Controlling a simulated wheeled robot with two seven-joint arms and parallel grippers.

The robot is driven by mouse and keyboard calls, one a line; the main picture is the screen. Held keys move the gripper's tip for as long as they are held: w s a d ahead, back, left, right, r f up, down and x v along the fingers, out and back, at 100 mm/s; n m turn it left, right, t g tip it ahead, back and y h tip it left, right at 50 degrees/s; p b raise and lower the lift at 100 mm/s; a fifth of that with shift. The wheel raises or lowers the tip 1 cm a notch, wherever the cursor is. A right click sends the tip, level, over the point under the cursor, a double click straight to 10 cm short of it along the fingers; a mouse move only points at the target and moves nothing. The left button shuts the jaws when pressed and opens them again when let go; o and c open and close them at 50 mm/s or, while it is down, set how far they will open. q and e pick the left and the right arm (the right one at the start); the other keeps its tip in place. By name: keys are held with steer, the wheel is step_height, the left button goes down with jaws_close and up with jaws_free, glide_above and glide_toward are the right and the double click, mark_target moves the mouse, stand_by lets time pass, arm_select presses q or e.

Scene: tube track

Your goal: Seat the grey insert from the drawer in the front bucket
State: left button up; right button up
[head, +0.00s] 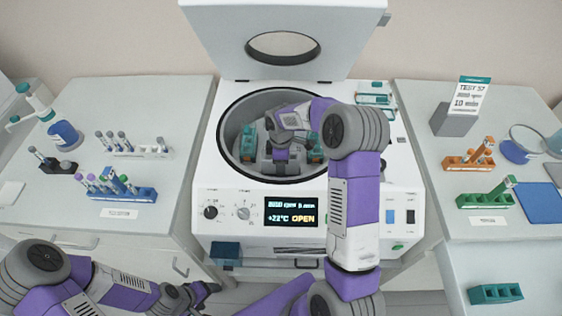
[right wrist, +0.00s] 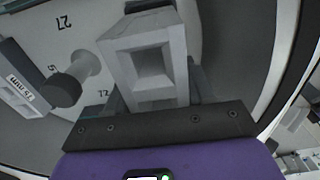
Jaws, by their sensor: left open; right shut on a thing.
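The open centrifuge (head: 209,175) stands in the middle with its rotor inside the round bowl. Teal pieces show on the rotor at the left (head: 248,140) and right (head: 316,155). My right gripper (head: 281,158) reaches down into the front part of the bowl and covers much of the front bucket there. In the right wrist view its fingers are shut on the grey insert (right wrist: 152,65), a block with a square hollow. Whether the insert touches the bucket is hidden. My left gripper (head: 192,293) is open and empty, low in front of the left bench.
The raised lid (head: 350,35) stands behind the bowl. Tube racks stand on the left bench (head: 125,192) and right bench (head: 485,198). A teal block (head: 495,293) lies in the pale drawer (head: 540,285) at lower right. A labelled grey part (right wrist: 22,85) shows at left in the wrist view.

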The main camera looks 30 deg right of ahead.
steer(key=shift+f, duration=0.3)
stand_by(0.7)
steer(key=shift+f, duration=0.2)
steer(key=shift+d+f+b, duration=0.1)
steer(key=shift+f+b, duration=0.15)
steer(key=shift+b, duration=0.05)
steer(key=shift+f, duration=0.15)
